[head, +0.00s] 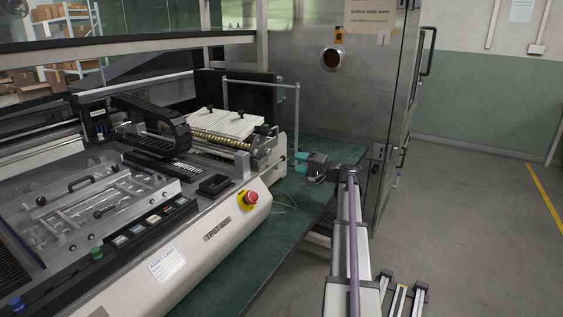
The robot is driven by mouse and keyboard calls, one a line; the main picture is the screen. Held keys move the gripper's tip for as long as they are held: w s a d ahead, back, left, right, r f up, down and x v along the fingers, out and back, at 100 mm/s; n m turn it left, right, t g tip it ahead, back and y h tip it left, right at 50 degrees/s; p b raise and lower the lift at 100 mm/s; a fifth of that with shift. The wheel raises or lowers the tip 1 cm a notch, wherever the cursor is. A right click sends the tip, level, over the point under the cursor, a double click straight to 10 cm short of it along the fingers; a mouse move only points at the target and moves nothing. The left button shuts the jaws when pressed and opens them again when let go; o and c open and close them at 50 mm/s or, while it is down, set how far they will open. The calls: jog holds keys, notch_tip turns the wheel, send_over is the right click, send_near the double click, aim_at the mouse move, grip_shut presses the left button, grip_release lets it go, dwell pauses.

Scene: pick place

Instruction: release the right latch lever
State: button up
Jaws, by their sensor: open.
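My gripper (297,161) has teal fingertips and is open and empty. It is just right of a test fixture with a white top plate (228,122) and a row of gold-coloured parts below its front edge. Two black knobs stand on the plate, a left one (210,108) and a right one (242,114). A grey metal mechanism (266,150) sits at the fixture's right end, a short way left of the fingertips. Which part is the right latch lever I cannot tell for sure at this size. Contact between fingertips and fixture is not visible.
The fixture stands on a grey machine with a red emergency button (250,197). A clear-lidded unit (105,198) is at left. A thin metal frame (297,115) rises behind my gripper. A steel cabinet (320,95) stands behind. The green table top (262,237) is mostly bare; open floor lies right.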

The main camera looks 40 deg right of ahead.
aim_at(283, 158)
jog(key=x, duration=0.7)
jog(key=shift+w, duration=0.2)
jog(key=shift+c, duration=0.4)
grip_shut()
